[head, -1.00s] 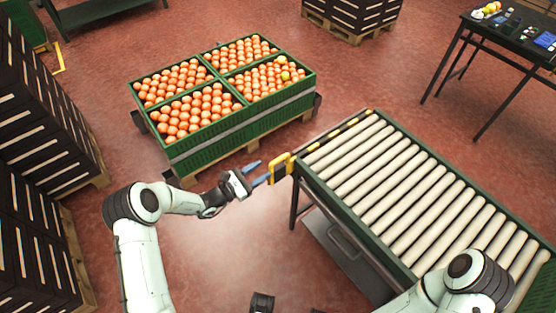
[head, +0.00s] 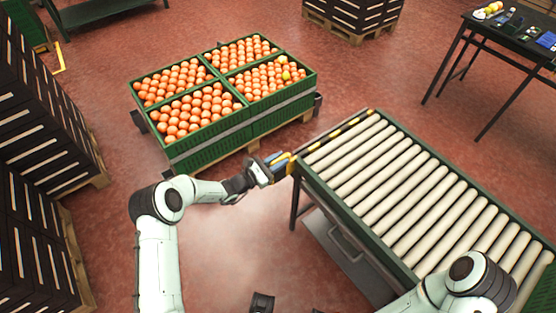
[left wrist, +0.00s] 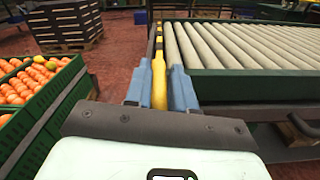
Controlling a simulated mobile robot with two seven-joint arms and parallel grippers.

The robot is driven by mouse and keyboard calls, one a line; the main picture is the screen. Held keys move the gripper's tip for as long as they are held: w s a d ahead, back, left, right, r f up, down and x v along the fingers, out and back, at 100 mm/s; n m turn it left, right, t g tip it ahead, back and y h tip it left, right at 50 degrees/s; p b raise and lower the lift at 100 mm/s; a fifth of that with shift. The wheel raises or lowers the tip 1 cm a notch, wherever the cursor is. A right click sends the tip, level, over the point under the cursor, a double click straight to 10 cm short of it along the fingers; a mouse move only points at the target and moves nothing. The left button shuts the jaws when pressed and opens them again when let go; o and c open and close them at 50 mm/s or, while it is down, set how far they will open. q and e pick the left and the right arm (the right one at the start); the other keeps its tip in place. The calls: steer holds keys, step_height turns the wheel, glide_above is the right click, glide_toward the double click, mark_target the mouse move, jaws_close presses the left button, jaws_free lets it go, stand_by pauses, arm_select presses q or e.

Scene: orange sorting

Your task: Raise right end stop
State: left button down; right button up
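The end stop is a yellow and black striped bar (head: 343,131) along the left end of the roller conveyor, with a yellow handle (head: 291,165) at its near corner. In the left wrist view the yellow handle (left wrist: 159,82) runs between my two blue fingers. My left gripper (head: 279,162) is at this handle, with a finger close on each side and little or no gap, so it looks shut on it. The fingers cover part of the handle. The bar lies low, about level with the rollers. My right arm shows at the lower right, but its gripper is out of view.
The roller conveyor (head: 420,195) has bare rollers and a green frame. Green crates of oranges (head: 205,137) stand left of it. Black stacked crates (head: 40,130) line the left side. A dark table (head: 510,40) stands at the far right.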

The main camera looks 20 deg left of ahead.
arm_select(q)
steer(key=r+p, duration=0.2)
steer(key=r, duration=0.2)
steer(key=r+p, duration=0.2)
steer(key=r, duration=0.1)
steer(key=shift+w+a+r, duration=0.1)
steer(key=shift+a+r, duration=0.1)
steer(key=shift+r, duration=0.2)
steer(key=shift+w, duration=0.1)
arm_select(e)
steer(key=r, duration=0.1)
steer(key=s+r, duration=0.1)
steer(key=r, duration=0.1)
steer(key=shift+s+r+g, duration=0.15)
steer(key=shift+s+g, duration=0.15)
steer(key=shift+s, duration=0.05)
arm_select(q)
steer(key=c, duration=1.2)
jaws_free()
steer(key=shift+o, duration=0.7)
steer(key=shift+f, duration=0.1)
arm_select(e)
steer(key=shift+a, duration=0.1)
arm_select(q)
steer(key=shift+s, duration=0.2)
